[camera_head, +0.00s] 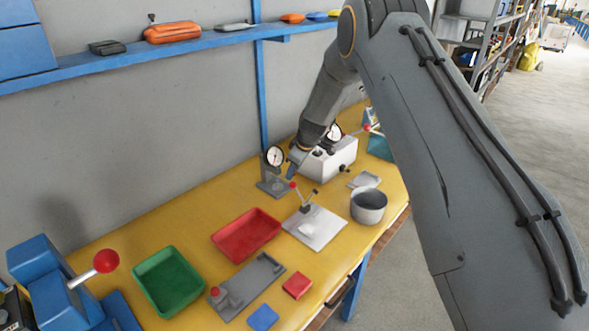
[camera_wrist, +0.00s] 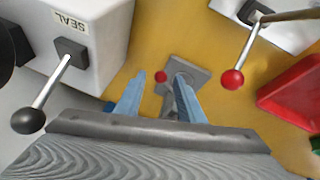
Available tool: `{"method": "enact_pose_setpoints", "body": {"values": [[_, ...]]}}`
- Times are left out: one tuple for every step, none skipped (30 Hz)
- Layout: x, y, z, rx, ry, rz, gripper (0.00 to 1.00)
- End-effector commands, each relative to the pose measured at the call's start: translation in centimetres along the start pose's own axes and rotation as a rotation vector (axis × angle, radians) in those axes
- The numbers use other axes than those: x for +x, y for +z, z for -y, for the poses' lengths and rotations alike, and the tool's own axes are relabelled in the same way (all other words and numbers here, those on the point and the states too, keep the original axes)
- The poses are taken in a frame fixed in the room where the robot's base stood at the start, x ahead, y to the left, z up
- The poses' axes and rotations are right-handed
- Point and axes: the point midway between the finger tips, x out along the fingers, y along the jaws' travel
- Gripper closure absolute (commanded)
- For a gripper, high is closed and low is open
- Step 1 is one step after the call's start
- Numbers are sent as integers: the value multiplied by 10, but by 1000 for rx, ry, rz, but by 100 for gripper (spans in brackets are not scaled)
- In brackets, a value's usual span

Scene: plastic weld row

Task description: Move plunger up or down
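A dial gauge (camera_head: 275,156) with a white face stands on a grey stand (camera_head: 267,184) near the wall side of the yellow bench. My gripper (camera_head: 292,172) is beside it, pointing down, just right of the dial in the head view. In the wrist view my gripper (camera_wrist: 160,76) has its two blue fingers apart. A small red knob (camera_wrist: 160,77), perhaps the plunger's end, shows between the fingertips. The grey stand base (camera_wrist: 200,75) shows behind the right finger. I cannot tell whether either finger touches the knob; the plunger's shaft is not clear.
The white SEAL box (camera_wrist: 95,30) with a black-knobbed lever is close at left in the wrist view. A red-knobbed lever (camera_wrist: 232,79) is to the right. A red tray (camera_head: 247,235), green tray (camera_head: 168,281) and grey pot (camera_head: 368,206) stand on the bench.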

Motion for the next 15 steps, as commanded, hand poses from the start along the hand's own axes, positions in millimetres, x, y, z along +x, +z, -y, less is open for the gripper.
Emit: {"method": "enact_pose_setpoints", "body": {"values": [[0, 0, 0, 0, 0, 0, 65], [0, 0, 0, 0, 0, 0, 65], [0, 0, 0, 0, 0, 0, 65], [0, 0, 0, 0, 0, 0, 65], [0, 0, 0, 0, 0, 0, 65], [0, 0, 0, 0, 0, 0, 70], [0, 0, 0, 0, 0, 0, 75], [0, 0, 0, 0, 0, 0, 80], [0, 0, 0, 0, 0, 0, 87], [0, 0, 0, 0, 1, -1, 92], [0, 0, -1, 0, 1, -1, 97], [0, 0, -1, 1, 2, -1, 100], [-1, 0, -2, 1, 3, -1, 100], [-1, 0, -2, 1, 3, -2, 100], [-1, -1, -2, 2, 4, -2, 100]]}}
